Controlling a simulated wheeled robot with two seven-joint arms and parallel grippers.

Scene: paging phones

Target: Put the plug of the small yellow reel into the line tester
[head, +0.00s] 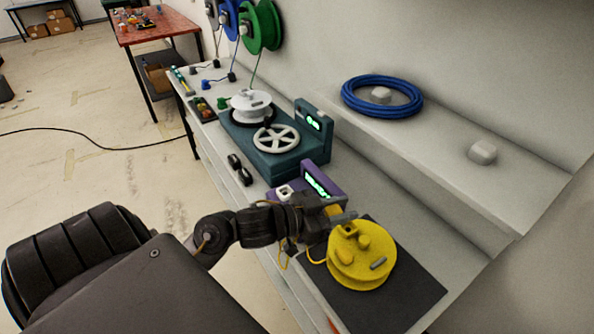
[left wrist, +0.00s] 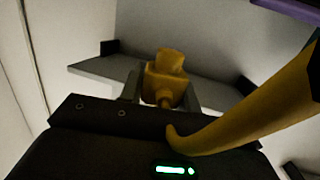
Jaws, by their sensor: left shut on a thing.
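The small yellow reel (head: 361,262) lies on a dark mat (head: 405,300) at the front of the bench. My left gripper (head: 338,214) is shut on the yellow plug, which shows between its fingers in the left wrist view (left wrist: 166,75). The gripper is beside the far side of the reel. Yellow cord (left wrist: 250,105) crosses the right of the wrist view and hangs below my wrist in the head view. The purple line tester (head: 320,183), with a lit green display, stands just beyond the gripper; my arm hides its lower part. My right gripper is not in view.
A teal machine (head: 285,165) with a grey handwheel (head: 276,138) and a white reel (head: 251,104) stands beyond the tester. A blue cable coil (head: 382,96) lies on the raised shelf (head: 440,130). Green and blue reels hang on the wall.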

